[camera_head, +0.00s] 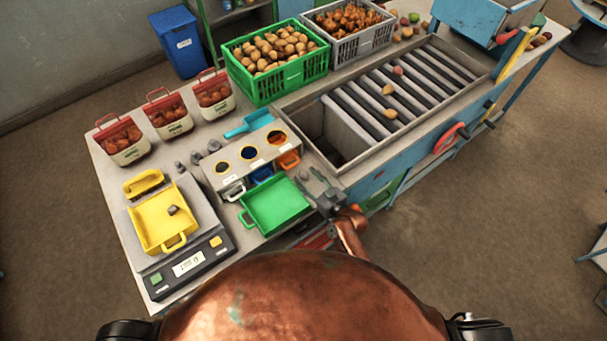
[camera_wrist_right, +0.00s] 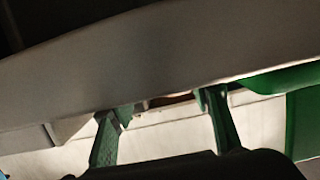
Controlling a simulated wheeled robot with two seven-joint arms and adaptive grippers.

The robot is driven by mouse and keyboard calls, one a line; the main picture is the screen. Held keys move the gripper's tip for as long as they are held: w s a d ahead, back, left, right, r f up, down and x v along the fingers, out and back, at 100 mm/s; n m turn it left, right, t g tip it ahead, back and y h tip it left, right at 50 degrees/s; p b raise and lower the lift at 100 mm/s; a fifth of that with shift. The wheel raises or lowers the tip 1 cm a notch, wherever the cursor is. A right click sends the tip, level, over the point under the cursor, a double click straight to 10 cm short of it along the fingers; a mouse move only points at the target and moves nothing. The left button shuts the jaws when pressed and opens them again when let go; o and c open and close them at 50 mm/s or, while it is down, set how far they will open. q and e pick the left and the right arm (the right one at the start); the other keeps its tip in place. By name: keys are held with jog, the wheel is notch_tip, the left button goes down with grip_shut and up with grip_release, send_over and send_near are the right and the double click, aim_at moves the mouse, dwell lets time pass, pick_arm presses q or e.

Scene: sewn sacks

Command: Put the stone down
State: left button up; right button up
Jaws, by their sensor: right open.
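Several grey stones lie on the table, among them one stone (camera_head: 213,145) in a loose group left of the sorting box. A small stone (camera_head: 173,210) lies in the yellow tray (camera_head: 150,225) on the scale. Another small grey lump (camera_head: 304,175), perhaps a stone, is on the table close to my right gripper (camera_head: 322,190). My right gripper is open beside the green tray (camera_head: 262,222); in the right wrist view its two green fingers (camera_wrist_right: 164,110) are apart, with no stone visible between them. My left gripper is out of view.
The sorting box (camera_head: 246,152) with round holes stands left of my right gripper. Three small sacks (camera_head: 125,152) stand at the left. A green crate (camera_head: 262,92) of potatoes and a roller conveyor (camera_head: 385,100) are behind. A blue scoop (camera_head: 262,118) lies between.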

jog(key=shift+x, duration=1.15)
jog(key=shift+s, duration=0.1)
grip_shut()
